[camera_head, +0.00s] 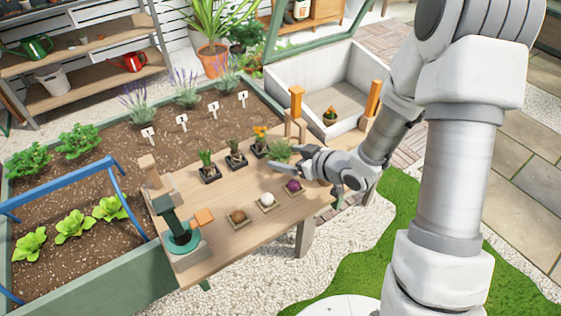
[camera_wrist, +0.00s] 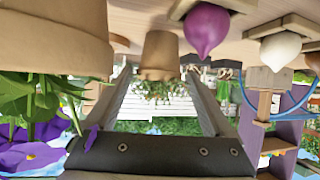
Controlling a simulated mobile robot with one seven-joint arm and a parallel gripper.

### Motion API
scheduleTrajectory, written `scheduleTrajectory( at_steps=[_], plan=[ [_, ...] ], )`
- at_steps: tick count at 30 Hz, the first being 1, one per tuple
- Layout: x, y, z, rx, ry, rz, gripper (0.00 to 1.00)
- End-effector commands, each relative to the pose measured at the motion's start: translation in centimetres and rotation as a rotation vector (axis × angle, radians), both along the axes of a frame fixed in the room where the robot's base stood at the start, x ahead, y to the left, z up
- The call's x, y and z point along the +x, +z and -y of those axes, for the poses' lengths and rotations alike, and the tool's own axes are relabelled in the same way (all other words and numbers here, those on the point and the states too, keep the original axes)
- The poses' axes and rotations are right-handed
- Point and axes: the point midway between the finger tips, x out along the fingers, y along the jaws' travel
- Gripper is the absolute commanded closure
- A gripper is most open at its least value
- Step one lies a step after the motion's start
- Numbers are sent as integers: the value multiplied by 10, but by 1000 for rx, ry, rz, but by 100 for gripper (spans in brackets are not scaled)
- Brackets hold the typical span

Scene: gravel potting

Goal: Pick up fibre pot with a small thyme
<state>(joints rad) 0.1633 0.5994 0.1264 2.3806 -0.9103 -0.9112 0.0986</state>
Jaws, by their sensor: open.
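The fibre pot with a small thyme appears upside down in the wrist view, as a brown tapered pot (camera_wrist: 160,54) with fine green leaves (camera_wrist: 160,90). It stands ahead, between the lines of my two fingers. My gripper (camera_head: 289,168) is low over the table, roughly level and pointing at the thyme. In the wrist view its two fingers (camera_wrist: 160,84) are spread with nothing held.
A larger-looking brown pot with purple flowers (camera_wrist: 50,42) is close beside my gripper. A purple bulb (camera_head: 293,185), a white bulb (camera_head: 267,199) and a brown bulb (camera_head: 238,216) lie near the front edge. Black-potted plants (camera_head: 236,160) stand left. A white-walled box (camera_head: 350,75) lies behind.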

Motion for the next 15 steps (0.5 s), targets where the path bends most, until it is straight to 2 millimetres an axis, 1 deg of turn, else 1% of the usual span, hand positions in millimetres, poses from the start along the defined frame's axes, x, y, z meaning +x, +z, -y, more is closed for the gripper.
scheduleTrajectory(
  at_steps=[5, 7, 11, 15],
  plan=[
    [7, -7, -7, -1, 0, 1, 13],
    [12, -12, -12, -1, 2, -1, 13],
    [25, -24, -24, -1, 3, 1, 13],
    [35, -30, -34, -1, 0, 1, 13]
  ],
)
